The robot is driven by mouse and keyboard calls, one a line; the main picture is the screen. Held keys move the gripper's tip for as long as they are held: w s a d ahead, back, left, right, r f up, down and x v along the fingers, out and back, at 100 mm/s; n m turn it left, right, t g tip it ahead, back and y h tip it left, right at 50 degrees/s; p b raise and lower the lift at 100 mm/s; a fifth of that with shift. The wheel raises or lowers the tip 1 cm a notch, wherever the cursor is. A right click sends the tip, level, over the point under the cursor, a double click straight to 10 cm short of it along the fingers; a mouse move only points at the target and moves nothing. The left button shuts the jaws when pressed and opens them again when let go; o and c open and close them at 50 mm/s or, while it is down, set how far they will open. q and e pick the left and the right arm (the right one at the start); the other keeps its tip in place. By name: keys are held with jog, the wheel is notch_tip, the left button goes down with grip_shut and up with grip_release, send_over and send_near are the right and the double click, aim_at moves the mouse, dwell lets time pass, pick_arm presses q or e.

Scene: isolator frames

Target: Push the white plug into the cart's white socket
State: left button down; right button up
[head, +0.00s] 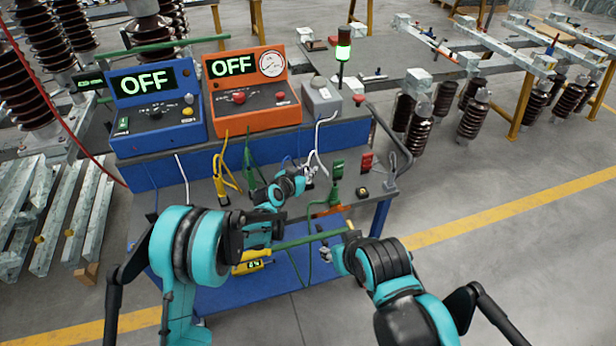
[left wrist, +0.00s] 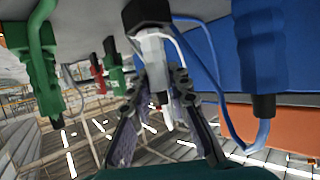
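In the left wrist view the white plug (left wrist: 154,50) is between the two fingers of my left gripper (left wrist: 160,75). The fingers flank it closely, but I cannot tell whether both press on it. A black part (left wrist: 148,12) is at its upper end. In the head view my left gripper (head: 310,173) is over the cart's shelf, below a white cable (head: 318,150). The white socket cannot be made out clearly. My right gripper (head: 328,254) is low by the cart's front edge, small and partly hidden; its opening is unclear.
The cart carries a blue box (head: 158,105) and an orange box (head: 247,95), both reading OFF, and a grey box (head: 321,100). A blue plug (left wrist: 262,50) and a green plug (left wrist: 40,65) flank the left gripper. A green bar (head: 305,240) runs near the front edge.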

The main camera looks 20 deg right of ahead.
pick_arm(q)
jog(key=shift+r, duration=0.1)
notch_tip(320, 180, up, 4)
jog(key=shift+r+p, duration=0.15)
jog(key=shift+p, duration=0.9)
jog(key=s+d+r+p, duration=0.3)
jog(key=s+r, duration=0.3)
jog(key=s, duration=0.5)
jog(key=shift+s+r, duration=0.15)
jog(key=shift+r, duration=0.1)
jog(key=shift+d, duration=0.1)
